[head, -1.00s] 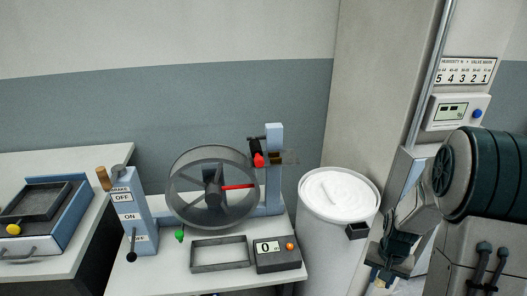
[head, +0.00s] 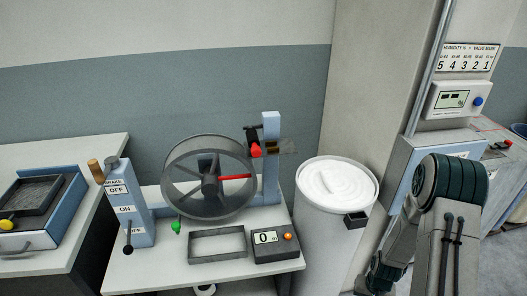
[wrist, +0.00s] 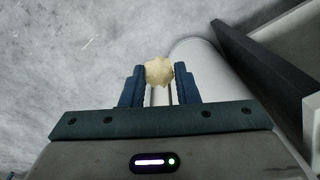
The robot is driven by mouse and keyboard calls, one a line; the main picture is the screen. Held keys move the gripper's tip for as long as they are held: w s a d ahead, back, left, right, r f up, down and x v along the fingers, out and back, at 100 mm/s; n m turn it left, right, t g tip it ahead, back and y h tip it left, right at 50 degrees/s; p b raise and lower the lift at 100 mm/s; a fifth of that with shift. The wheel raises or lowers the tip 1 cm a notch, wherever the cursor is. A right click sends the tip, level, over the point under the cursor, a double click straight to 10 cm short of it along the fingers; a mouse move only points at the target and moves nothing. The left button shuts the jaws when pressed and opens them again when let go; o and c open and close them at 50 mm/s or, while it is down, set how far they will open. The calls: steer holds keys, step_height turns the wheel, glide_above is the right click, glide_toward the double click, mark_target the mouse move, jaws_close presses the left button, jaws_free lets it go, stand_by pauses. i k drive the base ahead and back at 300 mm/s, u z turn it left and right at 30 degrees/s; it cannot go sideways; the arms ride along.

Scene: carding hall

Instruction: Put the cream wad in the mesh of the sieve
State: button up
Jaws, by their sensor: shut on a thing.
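The cream wad (wrist: 158,72) is a small lumpy ball between the two blue fingers of my gripper (wrist: 160,84) in the wrist view. My gripper is shut on it, above the grey floor. In the head view my arm hangs low at the right, and the wad is not visible there. A dark rectangular framed tray on a blue base, which looks like the sieve (head: 43,206), stands on the left bench, far from my arm. Its mesh is too small to make out clearly.
The middle bench holds a wheel (head: 208,178), a blue lever post (head: 127,205), an open grey frame (head: 217,258) and a box reading 0 (head: 274,250). A white drum (head: 317,226) stands between this bench and my arm. A pillar (head: 377,80) rises behind.

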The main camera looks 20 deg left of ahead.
mark_target(31, 197)
steer(key=z, duration=2.1)
steer(key=k, duration=2.75)
steer(key=u, duration=3.1)
